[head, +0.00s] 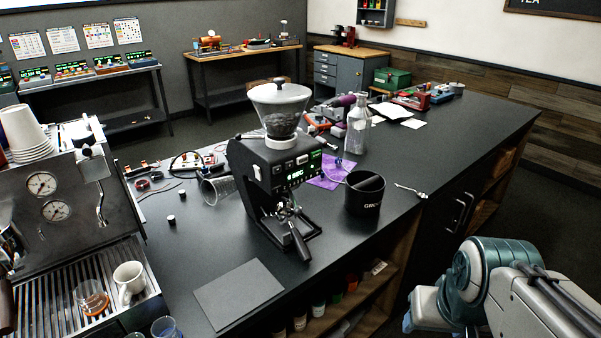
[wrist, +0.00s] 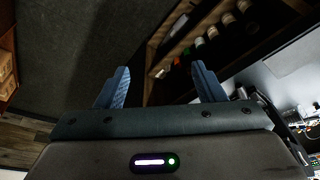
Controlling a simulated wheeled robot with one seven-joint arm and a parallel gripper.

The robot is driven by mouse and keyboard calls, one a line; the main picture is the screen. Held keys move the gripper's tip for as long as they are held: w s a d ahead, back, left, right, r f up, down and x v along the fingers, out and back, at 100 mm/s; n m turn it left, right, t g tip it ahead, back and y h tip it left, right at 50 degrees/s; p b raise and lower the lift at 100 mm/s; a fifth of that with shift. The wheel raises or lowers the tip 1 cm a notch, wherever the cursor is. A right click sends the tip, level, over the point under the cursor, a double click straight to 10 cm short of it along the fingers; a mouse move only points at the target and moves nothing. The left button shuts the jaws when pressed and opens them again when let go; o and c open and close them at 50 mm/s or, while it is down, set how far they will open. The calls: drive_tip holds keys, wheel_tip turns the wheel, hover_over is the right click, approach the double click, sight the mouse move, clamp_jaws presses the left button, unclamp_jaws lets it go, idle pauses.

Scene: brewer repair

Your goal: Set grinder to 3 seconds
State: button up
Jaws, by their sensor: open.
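The grinder (head: 262,190) stands on the dark counter in the middle of the head view. It is black with a clear hopper (head: 279,112) on top, and a portafilter (head: 296,236) sits under its front. Its front panel has a small lit display (head: 297,174); the digits are too small to read surely. My arm is at the lower right of the head view, apart from the grinder. My gripper (wrist: 160,88) shows in the wrist view, with two blue fingers spread wide and nothing between them. The grinder cannot be made out in the wrist view.
A black knock bin (head: 364,196), a glass bottle (head: 357,128) and a purple cloth (head: 326,176) lie right of the grinder. A tipped clear cup (head: 217,189) lies to its left. A dark mat (head: 238,293) is in front. An espresso machine (head: 65,215) stands at the left.

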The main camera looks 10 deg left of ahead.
clamp_jaws()
idle(1.4)
